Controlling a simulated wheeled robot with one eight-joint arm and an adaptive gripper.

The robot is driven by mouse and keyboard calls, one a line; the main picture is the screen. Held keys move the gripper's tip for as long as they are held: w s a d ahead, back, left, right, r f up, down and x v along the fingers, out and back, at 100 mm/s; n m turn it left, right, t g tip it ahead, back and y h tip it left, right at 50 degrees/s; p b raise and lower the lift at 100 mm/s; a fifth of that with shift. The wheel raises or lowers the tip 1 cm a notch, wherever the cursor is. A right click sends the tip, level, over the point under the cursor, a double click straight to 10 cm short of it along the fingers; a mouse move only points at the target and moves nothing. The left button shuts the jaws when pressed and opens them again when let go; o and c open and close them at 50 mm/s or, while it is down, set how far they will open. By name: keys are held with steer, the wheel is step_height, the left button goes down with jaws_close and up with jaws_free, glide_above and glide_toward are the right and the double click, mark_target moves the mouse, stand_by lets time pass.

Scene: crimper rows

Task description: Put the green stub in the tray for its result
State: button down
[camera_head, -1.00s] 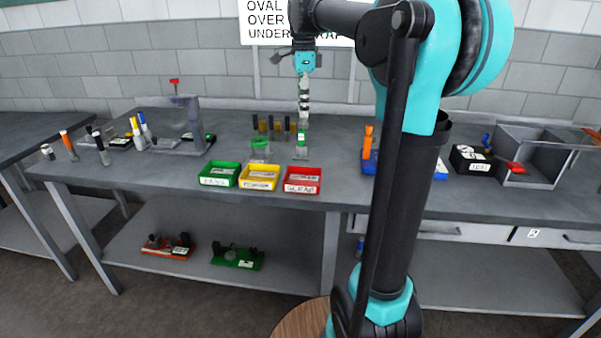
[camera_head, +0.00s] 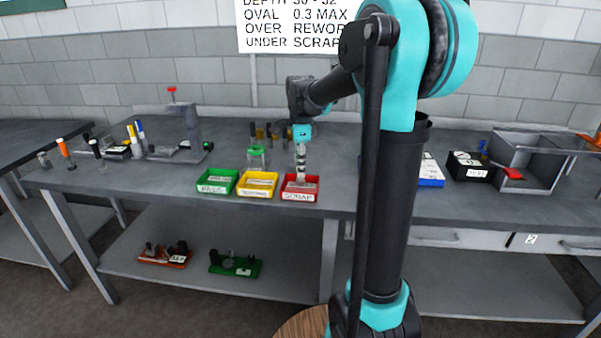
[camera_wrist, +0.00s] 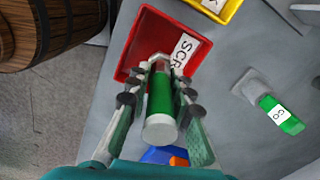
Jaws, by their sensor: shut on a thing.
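The green stub (camera_wrist: 161,98), a short cylinder with a pale end, is held between the fingers of my gripper (camera_wrist: 160,66) in the wrist view. My gripper is shut on it. In the head view my gripper (camera_head: 300,178) points down at the red tray (camera_head: 301,197), labelled SCRAP. The fingertips overlap the tray opening; I cannot tell whether the stub touches its floor. The red tray (camera_wrist: 137,42) also shows under the fingers in the wrist view. The yellow tray (camera_head: 257,194) and the green tray (camera_head: 215,190), labelled PASS, stand in a row to its left.
A wall sign (camera_head: 294,25) reads OVER REWORK and UNDER SCRAP. A green-topped piece (camera_head: 257,152) and several dark stubs stand behind the trays. A grey bin (camera_head: 525,165) and a black box (camera_head: 467,168) are at right. The bench front left of the trays is clear.

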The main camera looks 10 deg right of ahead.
steer(key=shift+f, duration=1.1)
steer(key=c, duration=1.3)
jaws_free()
steer(key=shift+f, duration=0.1)
steer(key=shift+c, duration=0.2)
step_height(320, 180, up, 12)
steer(key=shift+r, duration=0.15)
